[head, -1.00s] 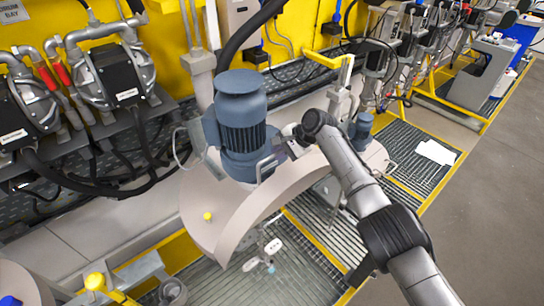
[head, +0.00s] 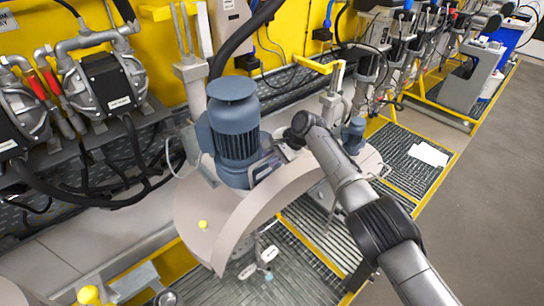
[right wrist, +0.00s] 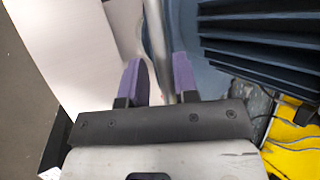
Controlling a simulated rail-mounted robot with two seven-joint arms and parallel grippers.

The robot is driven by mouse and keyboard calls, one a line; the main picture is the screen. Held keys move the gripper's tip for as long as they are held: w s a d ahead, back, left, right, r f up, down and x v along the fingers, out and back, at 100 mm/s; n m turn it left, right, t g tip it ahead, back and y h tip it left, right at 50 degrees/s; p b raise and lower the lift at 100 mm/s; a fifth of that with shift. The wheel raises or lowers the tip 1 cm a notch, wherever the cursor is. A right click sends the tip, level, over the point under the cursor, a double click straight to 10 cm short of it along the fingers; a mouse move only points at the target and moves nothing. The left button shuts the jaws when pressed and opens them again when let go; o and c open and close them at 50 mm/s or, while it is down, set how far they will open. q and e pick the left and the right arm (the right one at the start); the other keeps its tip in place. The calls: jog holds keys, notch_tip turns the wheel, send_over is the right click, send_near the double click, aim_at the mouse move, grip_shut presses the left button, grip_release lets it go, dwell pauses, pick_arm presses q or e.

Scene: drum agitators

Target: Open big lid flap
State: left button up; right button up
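The big beige lid (head: 205,228) curves over the drum at the middle of the head view, with a blue-grey motor (head: 236,135) on top. I cannot make out the edges of its flap. My right gripper (head: 268,165) is at the lid top, just right of the motor. In the right wrist view, my right gripper (right wrist: 159,82) has its two purple-padded fingers apart. A metal handle bar (right wrist: 157,35) stands between them, closer to the right finger. I see no clear contact with either pad. The motor's dark fins (right wrist: 265,45) are close on the right. My left gripper is out of view.
Pumps (head: 104,80) with hoses line the left wall. A smaller blue-grey motor (head: 354,135) stands behind my right arm. Yellow-edged floor grating (head: 300,265) lies below the lid. The grey floor (head: 480,230) at the right is clear.

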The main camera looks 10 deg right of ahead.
jog(key=shift+o, duration=0.8)
jog(key=shift+d+r, duration=0.1)
jog(key=shift+r, duration=0.05)
jog(key=shift+d+r, duration=0.2)
jog(key=shift+r, duration=0.05)
jog(key=b+v, duration=0.2)
jog(key=v, duration=1.1)
